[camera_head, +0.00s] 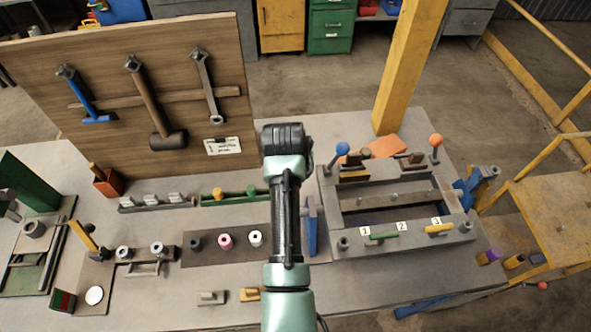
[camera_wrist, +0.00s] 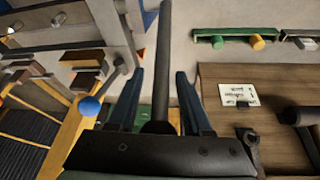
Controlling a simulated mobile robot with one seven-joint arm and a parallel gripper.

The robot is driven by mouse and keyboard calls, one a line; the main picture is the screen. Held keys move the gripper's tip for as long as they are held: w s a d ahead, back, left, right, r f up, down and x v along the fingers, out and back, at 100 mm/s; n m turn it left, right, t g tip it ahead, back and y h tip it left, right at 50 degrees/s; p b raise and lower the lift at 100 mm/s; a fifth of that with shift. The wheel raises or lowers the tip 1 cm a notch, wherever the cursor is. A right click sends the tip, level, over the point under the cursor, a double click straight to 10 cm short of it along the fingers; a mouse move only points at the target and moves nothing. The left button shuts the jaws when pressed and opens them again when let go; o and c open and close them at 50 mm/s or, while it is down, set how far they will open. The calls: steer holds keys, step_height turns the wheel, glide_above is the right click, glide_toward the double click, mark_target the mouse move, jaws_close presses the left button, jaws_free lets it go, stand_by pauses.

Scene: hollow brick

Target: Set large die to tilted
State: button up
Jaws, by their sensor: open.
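No thing in view is plainly marked as the large die. A large grey frame (camera_head: 335,205) with a long recess stands on the right of the bench. It has levers at its back and labels 1, 2 and 3 at its front. A small red and green block (camera_head: 62,301) lies at the front left. My gripper (camera_wrist: 160,72) shows in the wrist view with its two dark blue fingers apart. A dark rod (camera_wrist: 164,50) shows between them, and I cannot tell whether it touches them. My arm hides the gripper in the head view.
A lever with a blue knob (camera_head: 342,149) stands at the frame's back left, and one with an orange knob (camera_head: 436,140) at its back right. A wooden tool board (camera_head: 200,85) rises behind the bench. A blue upright plate (camera_head: 310,228) stands beside the frame.

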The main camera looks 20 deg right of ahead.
jaws_close()
steer(key=shift+r, duration=0.15)
